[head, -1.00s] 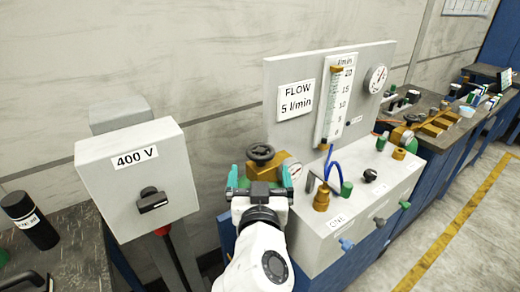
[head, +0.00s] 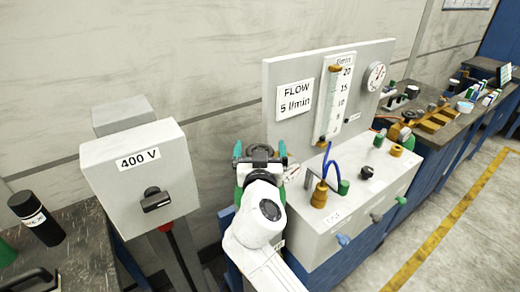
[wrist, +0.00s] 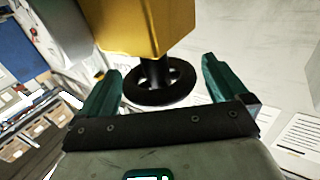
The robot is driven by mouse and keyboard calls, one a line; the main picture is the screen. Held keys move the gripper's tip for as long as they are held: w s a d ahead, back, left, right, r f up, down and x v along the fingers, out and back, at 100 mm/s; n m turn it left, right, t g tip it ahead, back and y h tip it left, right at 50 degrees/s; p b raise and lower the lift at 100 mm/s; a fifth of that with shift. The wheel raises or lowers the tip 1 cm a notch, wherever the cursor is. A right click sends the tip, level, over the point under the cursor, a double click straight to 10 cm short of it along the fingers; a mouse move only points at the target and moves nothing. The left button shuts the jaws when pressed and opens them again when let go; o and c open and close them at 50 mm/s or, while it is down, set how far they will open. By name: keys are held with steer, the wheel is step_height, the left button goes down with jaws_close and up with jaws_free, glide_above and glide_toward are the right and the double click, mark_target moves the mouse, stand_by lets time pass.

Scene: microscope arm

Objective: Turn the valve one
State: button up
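The valve's black handwheel (wrist: 158,84) sits on a dark stem below a gold valve body (wrist: 140,25) in the wrist view. In the head view the handwheel (head: 263,153) is partly covered by my gripper (head: 260,150). My gripper (wrist: 161,68) is open, with one teal finger on each side of the wheel. Narrow gaps seem to show between the fingers and the rim. In the head view the valve body is hidden behind my white wrist.
A grey panel with a FLOW 5 l/min sign (head: 296,99) and a flow tube (head: 334,102) stands right of the valve. A grey 400 V box (head: 139,177) stands to the left.

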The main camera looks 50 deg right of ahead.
steer(key=c, duration=0.9)
steer(key=shift+n+t+y, duration=0.4)
steer(key=shift+t, duration=0.1)
steer(key=shift+r+n+t+y+p, duration=0.1)
steer(key=shift+n+t+y+p, duration=0.2)
steer(key=shift+y, duration=0.1)
steer(key=shift+r+n+t+y+p, duration=0.15)
steer(key=shift+n+t+y+p, duration=0.65)
steer(key=shift+y+p, duration=0.15)
steer(key=shift+n+t+y+p, duration=0.35)
steer(key=shift+y+p, duration=0.2)
steer(key=shift+p, duration=0.2)
steer(key=shift+n+y+p, duration=0.35)
steer(key=shift+y+p, duration=0.05)
steer(key=shift+p, duration=0.2)
steer(key=shift+f+n+t+y+p, duration=0.2)
steer(key=shift+n+t+y+p, duration=0.5)
steer(key=shift+y, duration=0.3)
